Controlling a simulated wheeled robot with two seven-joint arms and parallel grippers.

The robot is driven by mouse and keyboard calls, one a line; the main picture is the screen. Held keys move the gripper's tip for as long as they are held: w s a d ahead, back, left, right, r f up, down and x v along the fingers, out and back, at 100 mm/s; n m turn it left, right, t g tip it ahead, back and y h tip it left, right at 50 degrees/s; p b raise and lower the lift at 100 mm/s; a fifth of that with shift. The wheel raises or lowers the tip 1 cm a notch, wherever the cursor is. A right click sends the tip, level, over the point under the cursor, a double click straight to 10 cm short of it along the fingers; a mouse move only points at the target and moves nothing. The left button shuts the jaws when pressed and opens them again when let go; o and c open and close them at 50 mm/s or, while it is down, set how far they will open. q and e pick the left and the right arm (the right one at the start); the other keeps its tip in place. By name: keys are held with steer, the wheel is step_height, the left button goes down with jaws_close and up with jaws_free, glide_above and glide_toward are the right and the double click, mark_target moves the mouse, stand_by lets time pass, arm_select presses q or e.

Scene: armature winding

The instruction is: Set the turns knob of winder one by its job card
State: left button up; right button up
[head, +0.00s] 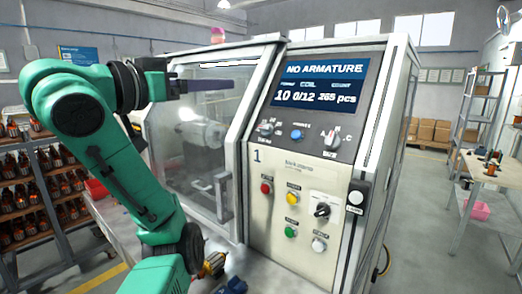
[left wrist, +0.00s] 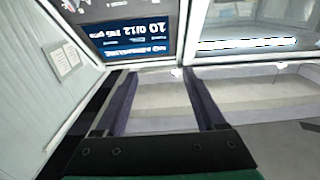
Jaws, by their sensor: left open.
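Winder one (head: 257,155) carries a "1" on its front. Its screen (head: 318,82) reads "NO ARMATURE", 10, 0/12 and 265 pcs. Below it sit a left selector knob (head: 265,130), a blue knob (head: 297,134) and a right selector knob (head: 332,141); their labels are too small to read, so I cannot tell which sets turns. My left gripper (head: 230,86) is raised before the winder's window, left of the screen, touching no knob. In the left wrist view its fingers (left wrist: 163,92) are apart and empty. My right gripper is out of view.
A white sheet (left wrist: 66,58) hangs on a pale panel in the left wrist view; its text is unreadable. Buttons and a black rotary switch (head: 321,210) sit low on the panel. The window door has a handle (head: 223,195). A rack (head: 45,180) stands left, a workbench (head: 490,170) right.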

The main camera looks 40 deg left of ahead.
arm_select(q)
steer(key=b, duration=0.8)
glide_toward(263, 126)
steer(key=s, duration=0.5)
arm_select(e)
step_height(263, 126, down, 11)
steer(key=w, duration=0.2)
arm_select(q)
steer(key=w+p, duration=0.4)
steer(key=w, duration=0.9)
steer(key=shift+w+a+p, duration=0.1)
steer(key=shift+w+p, duration=0.2)
steer(key=shift+w, duration=0.2)
jaws_close()
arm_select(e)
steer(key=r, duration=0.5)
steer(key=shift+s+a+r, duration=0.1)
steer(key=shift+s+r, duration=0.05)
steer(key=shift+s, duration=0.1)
